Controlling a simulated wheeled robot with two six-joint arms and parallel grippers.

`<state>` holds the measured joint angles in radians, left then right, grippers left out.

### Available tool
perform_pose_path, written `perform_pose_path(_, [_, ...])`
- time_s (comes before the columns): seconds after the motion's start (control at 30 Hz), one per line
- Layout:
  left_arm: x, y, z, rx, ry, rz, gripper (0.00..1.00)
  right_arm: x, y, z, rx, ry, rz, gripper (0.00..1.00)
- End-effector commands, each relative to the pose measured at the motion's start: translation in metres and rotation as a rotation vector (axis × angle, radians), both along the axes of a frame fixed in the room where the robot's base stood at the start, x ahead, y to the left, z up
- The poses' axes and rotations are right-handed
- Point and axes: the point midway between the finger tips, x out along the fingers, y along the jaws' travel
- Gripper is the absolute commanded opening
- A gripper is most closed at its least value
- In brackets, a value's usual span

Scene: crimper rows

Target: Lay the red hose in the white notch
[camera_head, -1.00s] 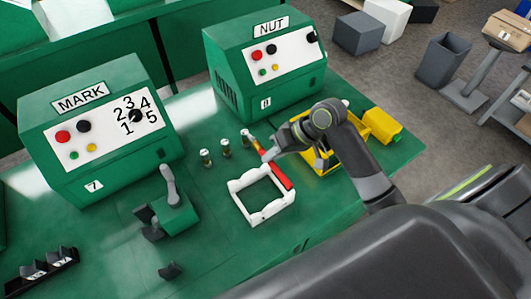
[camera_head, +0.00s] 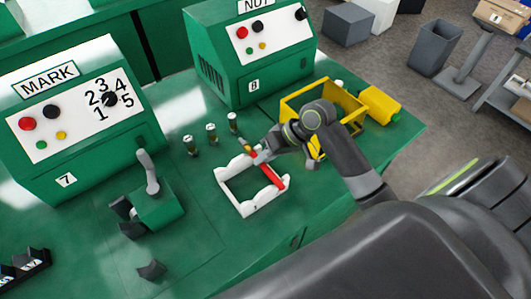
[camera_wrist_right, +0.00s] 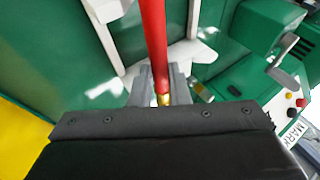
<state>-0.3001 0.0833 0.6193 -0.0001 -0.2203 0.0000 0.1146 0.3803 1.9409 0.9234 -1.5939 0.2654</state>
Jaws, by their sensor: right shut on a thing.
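The red hose (camera_head: 270,172) has a brass end fitting, which shows in the right wrist view (camera_wrist_right: 163,99). My right gripper (camera_head: 262,155) is shut on the hose near this fitting. In the head view the hose runs along the right side of the white notched frame (camera_head: 233,197), over or against it. In the right wrist view the hose (camera_wrist_right: 155,45) extends away from the fingers between white frame parts (camera_wrist_right: 107,20). I cannot tell whether it rests in a notch or is just above one. My left gripper is not in view.
Several small capped cylinders (camera_head: 211,133) stand behind the frame. A yellow bin (camera_head: 343,103) is behind and right of my gripper. A green lever tool (camera_head: 152,203) stands at left. The MARK (camera_head: 80,110) and NUT (camera_head: 250,60) machines line the back. Bare green bench lies in front.

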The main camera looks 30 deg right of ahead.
Motion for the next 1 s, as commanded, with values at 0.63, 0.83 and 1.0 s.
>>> perform_pose_path(0.63, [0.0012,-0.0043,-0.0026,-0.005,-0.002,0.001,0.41,0.0001,0.0001,-0.008,0.0,-0.001,-0.001,0.41])
perform_pose_path(0.83, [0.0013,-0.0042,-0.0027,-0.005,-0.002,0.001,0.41,0.0,-0.0001,-0.008,-0.001,0.0,0.0,0.41])
perform_pose_path(1.0, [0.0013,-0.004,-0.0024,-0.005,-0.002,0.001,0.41,-0.0018,-0.0051,-0.0016,-0.002,-0.003,0.0,0.41])
